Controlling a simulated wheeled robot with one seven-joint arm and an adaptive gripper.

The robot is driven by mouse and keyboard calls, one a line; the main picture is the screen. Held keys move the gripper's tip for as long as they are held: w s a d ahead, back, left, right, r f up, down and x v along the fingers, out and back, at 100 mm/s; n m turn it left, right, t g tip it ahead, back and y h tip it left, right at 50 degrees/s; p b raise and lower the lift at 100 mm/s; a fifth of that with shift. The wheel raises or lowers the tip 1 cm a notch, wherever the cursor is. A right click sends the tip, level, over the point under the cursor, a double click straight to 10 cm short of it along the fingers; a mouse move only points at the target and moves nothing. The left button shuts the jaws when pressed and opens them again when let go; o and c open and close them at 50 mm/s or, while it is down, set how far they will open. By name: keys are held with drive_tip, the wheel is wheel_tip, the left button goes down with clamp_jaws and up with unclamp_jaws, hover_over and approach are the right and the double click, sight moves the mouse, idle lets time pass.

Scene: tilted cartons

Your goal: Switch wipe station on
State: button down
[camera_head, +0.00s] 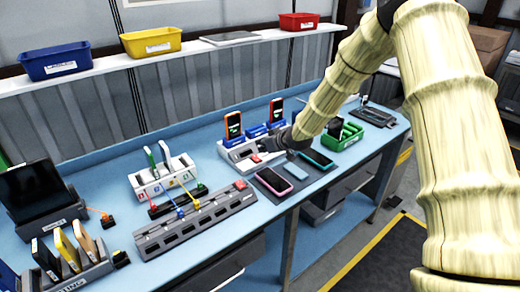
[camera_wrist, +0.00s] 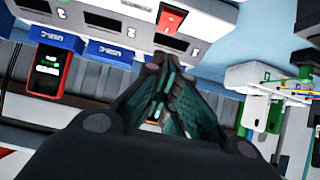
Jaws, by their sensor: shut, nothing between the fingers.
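A white and grey station (camera_head: 236,152) with a small red switch (camera_head: 256,159) on its top stands mid-bench; its label is too small to read. In the wrist view the red rocker switch (camera_wrist: 171,19) sits on the white housing (camera_wrist: 128,8) beside dark numbered slots. My gripper (camera_head: 274,144) is at the station's right end, close to the switch. In the wrist view my gripper (camera_wrist: 155,62) is shut and empty, its tips a short way from the switch. I cannot tell whether they touch the housing. The switch's on or off state is unclear.
A grey strip (camera_head: 195,222) with another red switch lies in front. A white cabled dock (camera_head: 162,180) is to the left. Phones (camera_head: 272,181) lie on dark pads to the right. A green rack (camera_head: 342,134) is further right.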

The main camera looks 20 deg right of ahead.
drive_tip(key=b+v, duration=0.2)
drive_tip(key=v, duration=0.5)
drive_tip(key=shift+s+r, duration=0.2)
drive_tip(key=shift+r, duration=0.05)
idle(0.3)
drive_tip(key=shift+w+r+p, duration=0.25)
drive_tip(key=shift+w+p, duration=0.3)
drive_tip(key=shift+p, duration=0.1)
drive_tip(key=shift+w, duration=0.1)
drive_tip(key=p, duration=0.4)
hover_over(257, 158)
drive_tip(key=s, duration=0.1)
drive_tip(key=shift+d+f, duration=0.1)
drive_tip(key=shift+f, duration=2.6)
drive_tip(key=shift+w+f+p, duration=0.2)
drive_tip(key=shift+f+p, duration=0.2)
drive_tip(key=shift+f, duration=0.65)
drive_tip(key=shift+w+f+p, duration=0.2)
drive_tip(key=shift+f+p, duration=0.2)
drive_tip(key=shift+f, duration=0.7)
drive_tip(key=shift+a, duration=0.2)
